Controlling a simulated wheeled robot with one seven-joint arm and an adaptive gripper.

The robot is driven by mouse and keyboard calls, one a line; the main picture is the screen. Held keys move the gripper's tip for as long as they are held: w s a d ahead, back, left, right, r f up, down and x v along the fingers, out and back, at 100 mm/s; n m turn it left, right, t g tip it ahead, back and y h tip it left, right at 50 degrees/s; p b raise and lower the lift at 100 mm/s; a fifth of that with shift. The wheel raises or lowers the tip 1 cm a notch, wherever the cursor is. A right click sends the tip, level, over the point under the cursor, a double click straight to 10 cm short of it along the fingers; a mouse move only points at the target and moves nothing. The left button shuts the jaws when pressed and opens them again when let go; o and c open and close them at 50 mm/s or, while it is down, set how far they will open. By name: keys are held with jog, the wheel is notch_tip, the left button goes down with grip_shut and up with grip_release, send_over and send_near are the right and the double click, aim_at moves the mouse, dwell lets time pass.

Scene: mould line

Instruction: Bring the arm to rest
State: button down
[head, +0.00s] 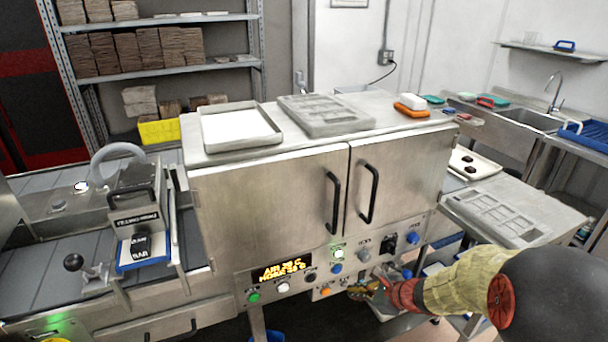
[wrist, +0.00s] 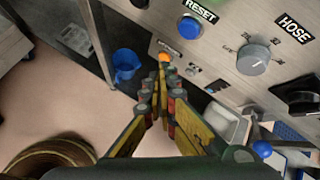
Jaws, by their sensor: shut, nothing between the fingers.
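My arm reaches in from the lower right of the head view.
The panel carries a blue RESET button (wrist: 190,27), a grey HOSE knob (wrist: 253,59) and a lit display (head: 282,270). A blue bucket (wrist: 126,64) stands below. A steel side table (head: 530,205) with a mould is at the right.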

jog(key=s+a+r+n+g, duration=0.2)
jog(key=s+n+g, duration=0.1)
jog(key=s+n, duration=0.45)
jog(key=s+a+r+n+g, duration=0.2)
jog(key=s+n, duration=0.4)
jog(key=s, duration=0.2)
jog(key=s+d+r+n+t+h, duration=0.1)
jog(key=s+r+n+h, duration=0.1)
jog(key=s+r+n, duration=0.3)
jog(key=s+d+r+n+t+h, duration=0.1)
jog(key=s+r+n, duration=0.5)
jog(key=r, duration=0.7)
jog(key=s+t+h, duration=0.1)
jog(key=h, duration=0.1)
jog(key=shift+s+d+h, duration=0.25)
jog(key=shift+s+h, duration=0.05)
jog(key=shift+a, duration=0.1)
